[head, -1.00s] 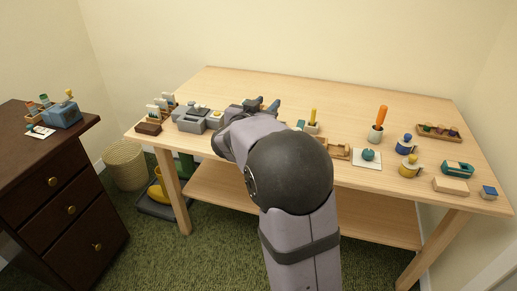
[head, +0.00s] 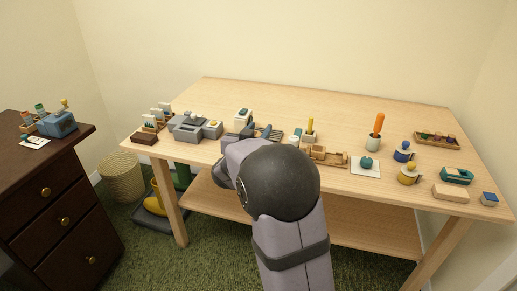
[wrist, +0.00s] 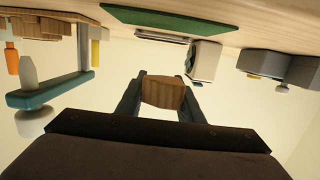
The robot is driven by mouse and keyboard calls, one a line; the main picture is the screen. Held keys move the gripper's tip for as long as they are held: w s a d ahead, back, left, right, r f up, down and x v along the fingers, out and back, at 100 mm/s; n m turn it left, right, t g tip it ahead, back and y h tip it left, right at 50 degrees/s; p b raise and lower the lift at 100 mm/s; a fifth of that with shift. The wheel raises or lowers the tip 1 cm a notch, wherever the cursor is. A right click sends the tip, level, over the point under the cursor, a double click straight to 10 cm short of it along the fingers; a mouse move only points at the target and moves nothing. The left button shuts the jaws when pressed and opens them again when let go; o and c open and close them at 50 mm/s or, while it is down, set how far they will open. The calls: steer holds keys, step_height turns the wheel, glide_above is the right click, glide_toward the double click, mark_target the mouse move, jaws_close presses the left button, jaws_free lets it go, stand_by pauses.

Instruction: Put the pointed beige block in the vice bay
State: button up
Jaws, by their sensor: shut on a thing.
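A wooden-brown block (wrist: 162,93) with angled faces sits between the two dark fingers of my gripper (wrist: 158,95) in the wrist view. The fingers are shut on it, and it looks raised clear of the table. I cannot make out the block in the head view, where the dark gripper (head: 264,132) is over the table's front middle. A grey vice-like fixture (head: 187,133) with a small yellow part stands at the table's front left. It seems to show at the upper right of the wrist view (wrist: 266,64). I cannot tell which opening is the vice bay.
A white box (head: 243,116) stands behind the gripper. To its right are a yellow-handled pot (head: 310,136), a wooden fixture (head: 327,156) and an orange-handled tool in a cup (head: 375,140). A brown block (head: 144,139) lies at the front left. The rear table is clear.

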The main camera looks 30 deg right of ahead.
steer(key=shift+f+b, duration=0.45)
steer(key=shift+f, duration=2.05)
steer(key=shift+f, duration=0.2)
steer(key=o, duration=1)
steer(key=shift+f+b, duration=0.1)
steer(key=shift+b, duration=0.3)
steer(key=shift+s+a, duration=0.15)
steer(key=shift+a, duration=0.05)
steer(key=shift+p+v, duration=0.7)
steer(key=shift+v, duration=2.75)
